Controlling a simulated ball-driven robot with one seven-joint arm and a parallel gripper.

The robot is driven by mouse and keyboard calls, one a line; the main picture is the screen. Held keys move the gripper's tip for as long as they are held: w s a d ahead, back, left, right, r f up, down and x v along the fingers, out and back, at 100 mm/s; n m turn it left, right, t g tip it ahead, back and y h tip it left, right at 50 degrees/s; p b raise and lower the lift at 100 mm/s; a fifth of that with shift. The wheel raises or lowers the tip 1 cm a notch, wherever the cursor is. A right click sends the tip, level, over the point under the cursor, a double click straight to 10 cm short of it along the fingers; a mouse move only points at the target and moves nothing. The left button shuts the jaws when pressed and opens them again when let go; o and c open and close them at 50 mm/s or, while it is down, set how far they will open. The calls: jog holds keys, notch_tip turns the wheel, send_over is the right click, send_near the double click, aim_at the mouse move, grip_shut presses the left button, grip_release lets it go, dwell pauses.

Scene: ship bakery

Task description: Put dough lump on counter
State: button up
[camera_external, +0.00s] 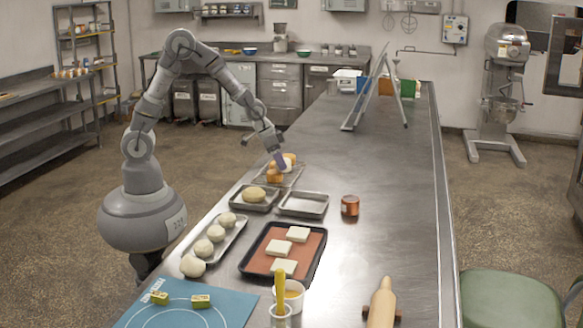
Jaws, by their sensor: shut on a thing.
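My gripper (281,162) is low over the wire rack (291,180), at the golden bread rolls (274,176). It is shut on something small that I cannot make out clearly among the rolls. Several pale, round dough lumps (216,233) lie in a row along the long metal tray (232,238); the nearest lump (192,266) is at its front end. A larger, yellower dough piece (254,194) sits in a small dark tray (238,205). The steel counter (375,190) carries all of these.
An empty tray (304,204) and a red-brown tin (349,205) are near the rack. Nearer are a baking tray (262,262) with white squares, a white tub (289,297), a blue mat (225,304) and a rolling pin (382,303). The counter's right side is largely clear.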

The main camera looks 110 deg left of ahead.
jog(key=d, duration=0.3)
jog(key=w+d+m, duration=0.1)
jog(key=d, duration=0.2)
jog(key=d+m+h+b, duration=0.1)
jog(key=d, duration=0.3)
jog(key=shift+w+f, duration=0.3)
jog(key=shift+f, duration=0.1)
jog(key=d+m, duration=0.1)
jog(key=d, duration=0.3)
jog(key=s+d+m+b, duration=0.1)
jog(key=d, duration=0.3)
jog(key=d+h, duration=0.1)
jog(key=d, duration=0.4)
jog(key=shift+s+f+m, duration=0.25)
jog(key=shift+s+m, duration=0.05)
jog(key=shift+m, duration=0.1)
jog(key=w+a+r+n+y+p, duration=0.1)
jog(key=w+a+r+n+p, duration=0.2)
jog(key=a, duration=0.7)
jog(key=w+a+r+p, duration=0.15)
jog(key=w+a, duration=0.35)
jog(key=a, duration=0.5)
jog(key=f+b, duration=0.2)
jog(key=f, duration=0.2)
jog(key=f+b, duration=0.1)
jog(key=f, duration=0.4)
jog(key=shift+w+d+f+b, duration=0.1)
jog(key=shift+w+f+b, duration=0.1)
jog(key=shift+b, duration=0.2)
